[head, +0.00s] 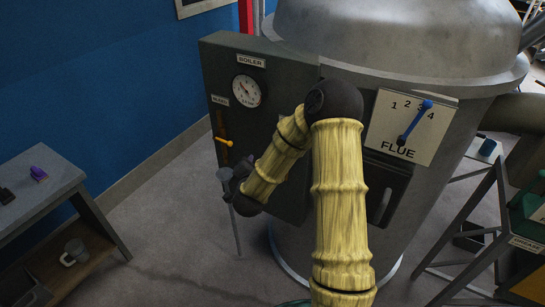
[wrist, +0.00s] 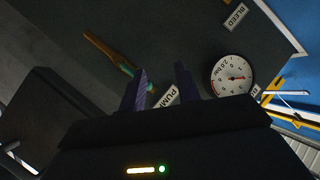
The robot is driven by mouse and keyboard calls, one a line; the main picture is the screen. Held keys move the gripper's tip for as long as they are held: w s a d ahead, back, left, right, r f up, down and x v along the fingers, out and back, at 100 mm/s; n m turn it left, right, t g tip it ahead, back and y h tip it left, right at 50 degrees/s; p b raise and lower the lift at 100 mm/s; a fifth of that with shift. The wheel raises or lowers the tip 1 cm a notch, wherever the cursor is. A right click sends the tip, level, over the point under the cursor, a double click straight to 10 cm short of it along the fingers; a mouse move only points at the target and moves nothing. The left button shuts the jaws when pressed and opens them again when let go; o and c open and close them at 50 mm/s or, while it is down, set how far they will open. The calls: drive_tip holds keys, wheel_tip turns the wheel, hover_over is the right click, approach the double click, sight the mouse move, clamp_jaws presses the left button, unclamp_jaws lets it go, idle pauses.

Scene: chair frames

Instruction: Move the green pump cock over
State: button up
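The pump cock shows in the wrist view as a brass pipe with a small green handle (wrist: 127,70) at its lower end. A tilted label reading PUMP (wrist: 171,95) is beside it, partly behind my fingers. In the head view my gripper (head: 241,188) is at the lower left of the boiler panel (head: 230,58), and my arm hides the pump cock.
The panel also carries a round gauge (head: 246,91) and a yellow-handled cock (head: 225,142) at its left. A thin post (head: 237,226) stands near my gripper. The flue plate (head: 380,115) has a blue lever (head: 415,122). A bench (head: 38,185) is at left, with clear floor between.

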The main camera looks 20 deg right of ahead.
drive_tip(key=d+m+h, duration=0.2)
drive_tip(key=d+m, duration=0.1)
drive_tip(key=s+d+r+m+g+h, duration=0.1)
drive_tip(key=d+h, duration=0.1)
drive_tip(key=shift+s+p, duration=0.1)
drive_tip(key=shift+p, duration=0.25)
drive_tip(key=x, duration=0.7)
drive_tip(key=shift+d, duration=0.3)
drive_tip(key=shift+w+f, duration=0.1)
drive_tip(key=shift+w, duration=0.15)
drive_tip(key=c, duration=0.4)
